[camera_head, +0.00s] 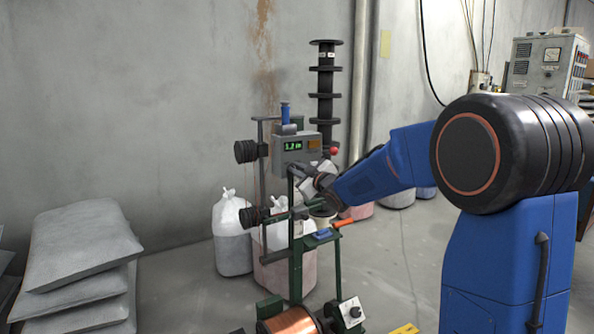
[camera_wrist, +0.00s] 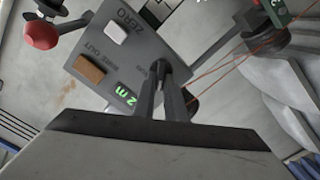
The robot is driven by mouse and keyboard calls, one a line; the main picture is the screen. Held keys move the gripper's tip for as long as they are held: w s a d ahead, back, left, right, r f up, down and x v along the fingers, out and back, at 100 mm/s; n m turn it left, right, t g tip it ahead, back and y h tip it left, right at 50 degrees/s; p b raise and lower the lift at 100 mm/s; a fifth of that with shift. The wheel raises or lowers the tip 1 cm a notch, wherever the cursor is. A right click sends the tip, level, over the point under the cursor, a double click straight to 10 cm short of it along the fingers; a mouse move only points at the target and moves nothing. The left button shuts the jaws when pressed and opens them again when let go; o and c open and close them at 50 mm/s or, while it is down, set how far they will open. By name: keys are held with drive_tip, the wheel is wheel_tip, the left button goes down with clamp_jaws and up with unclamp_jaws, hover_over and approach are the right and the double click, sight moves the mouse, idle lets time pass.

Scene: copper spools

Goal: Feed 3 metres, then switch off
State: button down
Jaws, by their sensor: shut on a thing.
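The grey meter box (camera_head: 295,147) stands on the green frame of the winding machine. Its green display reads about 1.2 m in the head view; only the end of the reading shows clearly in the wrist view (camera_wrist: 125,93). The box also carries a white button (camera_wrist: 117,29) marked ZERO and an orange-brown button (camera_wrist: 88,69). My gripper (camera_head: 318,187) is just below the box. In the wrist view my gripper (camera_wrist: 162,80) has its fingers close together on a small dark part, mostly hidden between the tips. A copper spool (camera_head: 288,326) sits low on the machine.
A red knob (camera_head: 334,151) sticks out right of the box, and it also shows in the wrist view (camera_wrist: 41,34). An orange-handled lever (camera_head: 344,223) is below my gripper. White sacks (camera_head: 232,235) stand behind the machine. Grey sacks (camera_head: 80,247) are stacked at left.

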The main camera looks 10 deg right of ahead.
idle(0.3)
drive_tip(key=c, duration=1.8)
unclamp_jaws()
drive_tip(key=v, duration=1.7)
drive_tip(key=shift+s, duration=0.2)
drive_tip(key=shift+d, duration=0.1)
